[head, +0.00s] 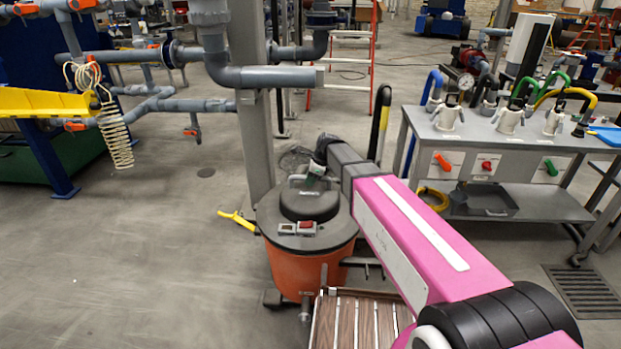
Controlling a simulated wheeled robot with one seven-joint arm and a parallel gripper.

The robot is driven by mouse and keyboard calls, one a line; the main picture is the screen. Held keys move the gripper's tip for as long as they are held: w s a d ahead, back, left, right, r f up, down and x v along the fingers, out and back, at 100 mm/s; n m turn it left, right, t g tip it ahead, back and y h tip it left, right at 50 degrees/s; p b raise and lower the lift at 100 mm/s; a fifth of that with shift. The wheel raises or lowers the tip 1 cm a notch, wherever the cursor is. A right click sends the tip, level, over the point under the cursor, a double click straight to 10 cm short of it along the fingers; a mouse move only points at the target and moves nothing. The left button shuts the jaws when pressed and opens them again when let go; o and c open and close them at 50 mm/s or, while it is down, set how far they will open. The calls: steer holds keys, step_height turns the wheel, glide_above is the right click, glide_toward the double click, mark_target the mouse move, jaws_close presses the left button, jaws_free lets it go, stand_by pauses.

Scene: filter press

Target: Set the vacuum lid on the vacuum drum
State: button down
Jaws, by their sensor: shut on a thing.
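The vacuum drum (290,268) is an orange tub standing on the floor in the middle of the head view. The dark grey vacuum lid (335,232) covers its top, with a raised round dome and a small switch box with a red part at its front. The lid looks level and lined up with the drum's rim; I cannot tell whether it rests fully on it. My gripper (313,178) is at the top of the dome, shut on the lid. Its fingers are small and partly hidden by my wrist.
A grey post (252,120) stands close behind the drum. A slatted wooden surface (360,325) lies just in front. A yellow-handled thing (238,220) sticks out at the drum's left. A grey bench (480,140) with white fittings and hoses stands at right. The left floor is clear.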

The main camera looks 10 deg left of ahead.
steer(key=shift+f, duration=0.95)
steer(key=c, duration=0.8)
jaws_free()
steer(key=shift+c, duration=0.2)
